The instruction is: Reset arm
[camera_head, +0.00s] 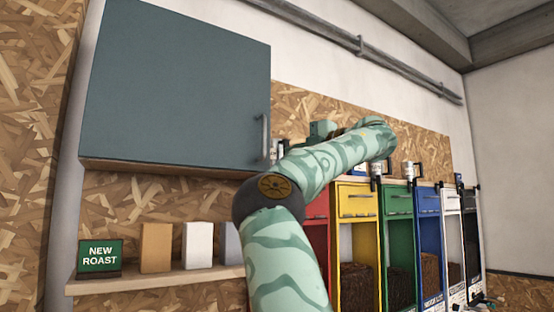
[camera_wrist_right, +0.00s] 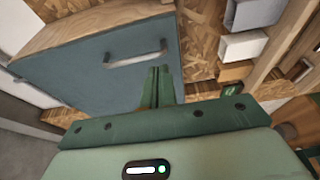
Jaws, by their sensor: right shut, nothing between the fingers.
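In the head view the gripper is mostly hidden behind my own forearm and wrist. My left gripper is in neither view.
The wall cabinet (camera_head: 175,85) is closed.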

